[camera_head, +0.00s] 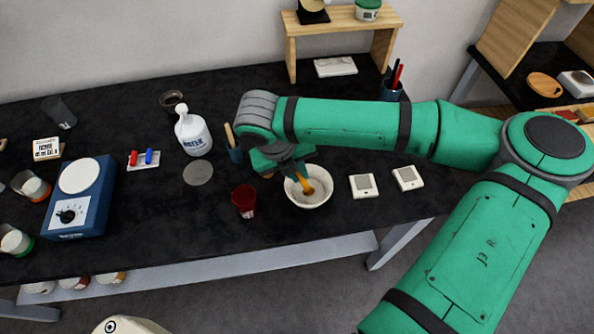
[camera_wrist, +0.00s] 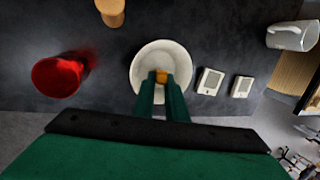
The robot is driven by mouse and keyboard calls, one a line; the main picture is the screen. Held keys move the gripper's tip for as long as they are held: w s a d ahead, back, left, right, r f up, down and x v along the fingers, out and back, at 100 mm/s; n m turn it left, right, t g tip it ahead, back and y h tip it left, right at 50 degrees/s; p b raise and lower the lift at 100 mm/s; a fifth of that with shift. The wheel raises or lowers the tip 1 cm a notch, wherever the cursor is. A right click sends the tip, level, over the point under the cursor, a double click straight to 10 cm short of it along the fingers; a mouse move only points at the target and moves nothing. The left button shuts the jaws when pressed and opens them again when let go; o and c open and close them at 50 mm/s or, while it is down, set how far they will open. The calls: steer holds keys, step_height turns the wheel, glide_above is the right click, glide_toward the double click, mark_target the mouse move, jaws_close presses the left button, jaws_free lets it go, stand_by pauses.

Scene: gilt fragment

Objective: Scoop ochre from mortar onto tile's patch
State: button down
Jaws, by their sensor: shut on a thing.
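The mortar (camera_head: 322,199) is a white bowl on the black bench; it also shows in the wrist view (camera_wrist: 140,68). My gripper (camera_head: 300,177) reaches down over the bowl, shut on a small orange-brown tool (camera_head: 307,188). In the wrist view the tool (camera_wrist: 161,76) shows as a short orange block between the fingertips, over the bowl. Its lower end and any ochre on it cannot be made out. Two white square tiles with grey patches lie right of the bowl: the nearer tile (camera_head: 363,194) and the farther tile (camera_head: 408,185).
A dark red cup (camera_head: 244,201) stands close left of the bowl. A grey disc (camera_head: 198,172) lies farther left. The bench is clear around the tiles.

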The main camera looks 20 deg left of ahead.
mark_target(298, 176)
steer(key=shift+r, duration=3.45)
steer(key=shift+w, duration=0.1)
